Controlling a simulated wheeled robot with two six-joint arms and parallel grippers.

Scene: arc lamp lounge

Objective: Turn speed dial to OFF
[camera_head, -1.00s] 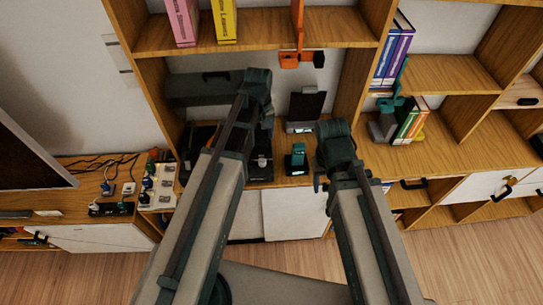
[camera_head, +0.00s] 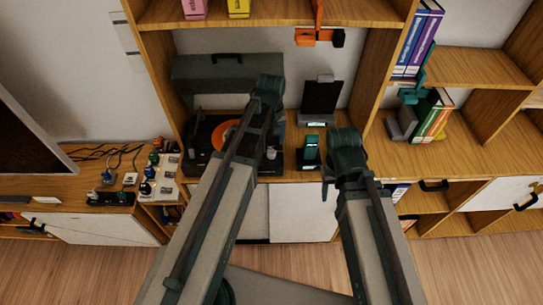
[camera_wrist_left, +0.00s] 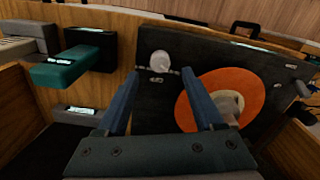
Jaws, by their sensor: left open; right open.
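A black turntable (camera_head: 205,158) with an orange record (camera_head: 222,136) stands on the shelf, partly hidden by my left arm. In the left wrist view the turntable (camera_wrist_left: 180,45) shows the orange record (camera_wrist_left: 240,80) at right. A pale round knob (camera_wrist_left: 160,62), which looks like the speed dial, sits on its surface. My left gripper (camera_wrist_left: 160,74) is open, with the knob between and just beyond its fingertips; contact cannot be told. In the head view my left gripper (camera_head: 268,95) is over the turntable, fingertips hidden. My right gripper (camera_head: 332,186) is open and empty, right of the turntable.
A teal block-like device (camera_head: 311,150) stands right of the turntable, with a black panel (camera_head: 322,103) behind. A raised grey lid (camera_head: 228,72) is behind the turntable. An orange holder (camera_head: 318,38) hangs above. Shelf uprights bound the bay. Plugs and cables (camera_head: 110,198) lie at left.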

